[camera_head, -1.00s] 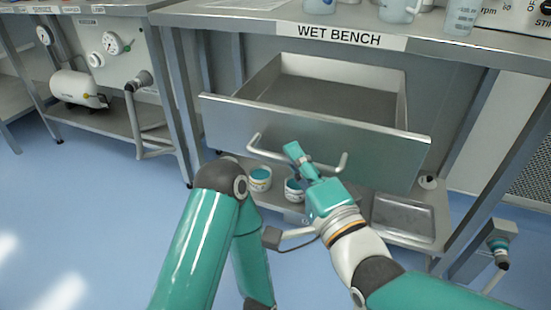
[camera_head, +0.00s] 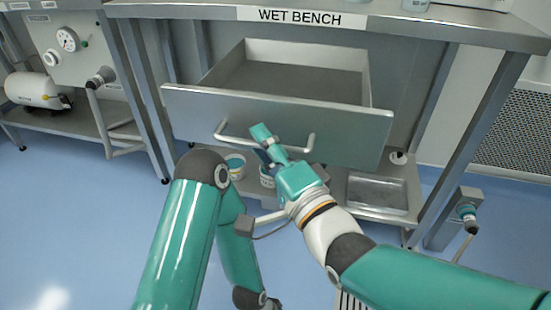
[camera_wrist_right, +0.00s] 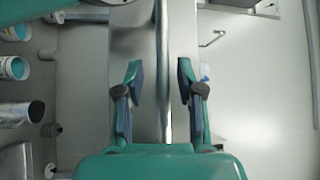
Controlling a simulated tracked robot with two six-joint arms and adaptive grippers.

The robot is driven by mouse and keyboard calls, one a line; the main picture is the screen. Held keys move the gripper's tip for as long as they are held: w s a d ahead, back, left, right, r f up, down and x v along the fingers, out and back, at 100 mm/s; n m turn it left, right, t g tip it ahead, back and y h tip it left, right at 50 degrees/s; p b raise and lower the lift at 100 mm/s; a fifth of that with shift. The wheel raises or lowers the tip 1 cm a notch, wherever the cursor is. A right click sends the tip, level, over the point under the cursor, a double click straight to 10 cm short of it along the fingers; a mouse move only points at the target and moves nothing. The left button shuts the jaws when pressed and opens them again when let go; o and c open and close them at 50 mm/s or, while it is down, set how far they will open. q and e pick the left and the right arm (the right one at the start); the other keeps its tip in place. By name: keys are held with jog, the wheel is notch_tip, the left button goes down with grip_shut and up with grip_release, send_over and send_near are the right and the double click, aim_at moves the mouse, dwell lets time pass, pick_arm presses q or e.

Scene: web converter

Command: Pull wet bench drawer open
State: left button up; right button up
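The wet bench drawer (camera_head: 350,125) is a wide grey metal drawer, pulled out with its empty inside showing from above. Its bar handle (camera_head: 226,136) runs across the front. My right gripper (camera_head: 264,145) is at the middle of this handle. In the right wrist view, the two fingers of the right gripper (camera_wrist_right: 160,85) stand apart, one on each side of a shiny bar (camera_wrist_right: 165,60) that looks like the handle, with gaps beside it. My left arm is folded at the left of the head view; its gripper is out of sight.
The wet bench top (camera_head: 420,22) is above the drawer. Below, a lower shelf holds a metal tray (camera_head: 377,193) and small tubs (camera_head: 236,165). A bench leg (camera_head: 148,95) stands left of the drawer. A neighbouring bench with a white tank (camera_head: 36,91) is further left. Blue floor is clear in front.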

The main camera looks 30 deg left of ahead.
jog(key=v, duration=1.1)
jog(key=shift+s+d+f, duration=0.15)
jog(key=shift+s+d, duration=0.05)
jog(key=shift+d, duration=0.1)
